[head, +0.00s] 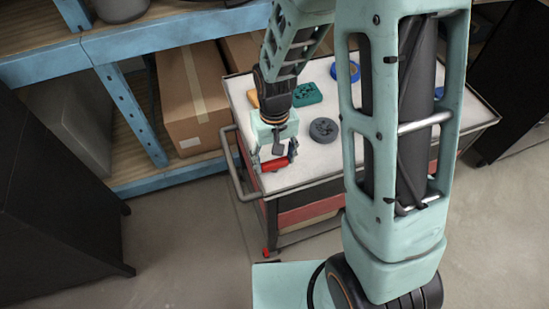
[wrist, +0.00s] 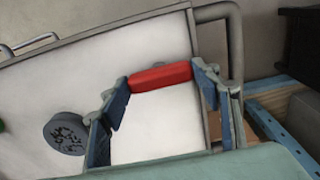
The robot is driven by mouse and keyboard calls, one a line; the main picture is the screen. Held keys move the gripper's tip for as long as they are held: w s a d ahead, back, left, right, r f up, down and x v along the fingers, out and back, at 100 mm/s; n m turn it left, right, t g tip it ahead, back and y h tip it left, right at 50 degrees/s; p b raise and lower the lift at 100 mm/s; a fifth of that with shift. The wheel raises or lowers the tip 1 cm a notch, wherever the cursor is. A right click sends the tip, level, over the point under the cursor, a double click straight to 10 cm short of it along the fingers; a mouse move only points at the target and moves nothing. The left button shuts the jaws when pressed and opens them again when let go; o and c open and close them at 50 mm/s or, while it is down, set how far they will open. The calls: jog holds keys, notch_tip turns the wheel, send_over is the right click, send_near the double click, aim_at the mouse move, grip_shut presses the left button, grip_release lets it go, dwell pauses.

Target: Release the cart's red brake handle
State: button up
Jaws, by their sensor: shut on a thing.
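The red brake handle (head: 275,165) is a short red bar at the near left end of the cart (head: 325,162), beside its grey push rail. In the wrist view the red handle (wrist: 160,75) lies crosswise between my two blue-padded fingertips, close to the cart's edge rim. My gripper (head: 274,158) reaches down over it and is shut on it. The fingers touch the bar at its two ends. How the handle joins the cart is hidden.
On the cart's white top stand a dark grey round part (head: 323,130), a green part (head: 307,94), a blue ring (head: 346,70) and a yellow-orange item (head: 253,98). A blue shelf rack with a cardboard box (head: 192,100) is behind left.

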aim_at(274, 161)
jog(key=o, duration=1.2)
jog(key=shift+c, duration=0.2)
notch_tip(274, 161, up, 12)
